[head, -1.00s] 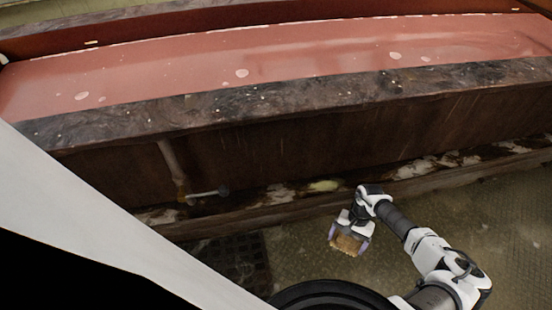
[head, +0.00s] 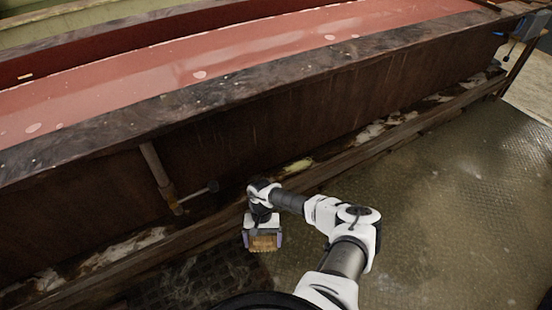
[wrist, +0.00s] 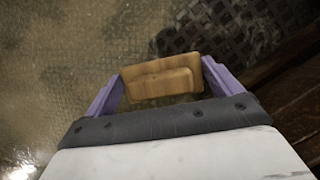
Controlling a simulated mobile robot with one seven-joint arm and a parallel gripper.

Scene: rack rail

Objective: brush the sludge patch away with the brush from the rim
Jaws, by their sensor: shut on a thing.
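My gripper (head: 263,238) is shut on a tan, wood-coloured block, the brush (head: 264,244). In the wrist view the brush (wrist: 160,80) sits between the two purple fingers of my gripper (wrist: 163,76). No bristles can be made out. The brush is in front of the long tank, apparently above the floor and clear of the tank wall. A pale yellow-green patch (head: 299,165) lies on the low ledge at the tank's foot, up and right of my gripper. I cannot tell whether it is the sludge patch. The tank's dark rim (head: 200,100) has no tool visible on it.
A pipe with a valve handle (head: 198,193) sticks out of the tank wall, left of my gripper. A wooden beam (head: 400,135) edges the ledge, which has whitish crusts (head: 370,132). A floor grate (head: 190,280) lies lower left. Open floor (head: 440,200) stretches to the right.

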